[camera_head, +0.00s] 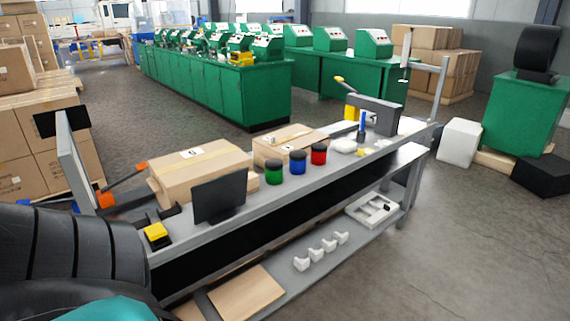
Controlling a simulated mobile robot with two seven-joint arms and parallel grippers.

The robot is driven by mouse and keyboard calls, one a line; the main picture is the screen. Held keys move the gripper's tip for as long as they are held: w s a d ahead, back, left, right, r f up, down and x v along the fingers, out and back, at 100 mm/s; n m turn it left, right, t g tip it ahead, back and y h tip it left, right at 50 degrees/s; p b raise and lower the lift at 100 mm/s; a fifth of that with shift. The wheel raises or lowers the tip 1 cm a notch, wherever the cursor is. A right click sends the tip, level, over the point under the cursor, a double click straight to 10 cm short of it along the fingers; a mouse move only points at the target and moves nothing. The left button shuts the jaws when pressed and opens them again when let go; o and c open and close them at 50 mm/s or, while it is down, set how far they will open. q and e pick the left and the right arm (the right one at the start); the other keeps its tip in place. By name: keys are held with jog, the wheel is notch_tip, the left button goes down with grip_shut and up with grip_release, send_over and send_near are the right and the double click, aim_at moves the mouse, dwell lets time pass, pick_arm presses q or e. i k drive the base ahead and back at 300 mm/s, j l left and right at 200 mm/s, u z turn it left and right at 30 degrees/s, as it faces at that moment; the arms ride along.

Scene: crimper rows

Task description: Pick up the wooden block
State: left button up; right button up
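No thing in view is clearly the wooden block. A small tan piece (253,183) shows on the grey workbench between the dark monitor and the green jar; it is partly hidden, and I cannot tell whether it is a wooden block. A flat light-brown wooden-looking piece (246,292) lies on the bench's lower shelf at the front left. Neither of my grippers is in view.
The grey workbench (330,170) runs from front left to back right. It bears cardboard boxes (203,172), a monitor (218,199), green, blue and red jars (298,162), and a yellow-topped button box (156,233). Open floor (480,250) lies to the right.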

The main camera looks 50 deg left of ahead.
aim_at(253, 184)
jog(key=i+u, duration=0.15)
jog(key=i, duration=0.55)
jog(key=i+l+u, duration=0.15)
jog(key=i, duration=0.55)
jog(key=i+u, duration=0.3)
jog(key=i, duration=1)
jog(key=i+z, duration=0.1)
jog(key=z, duration=6.05)
jog(key=l, duration=0.05)
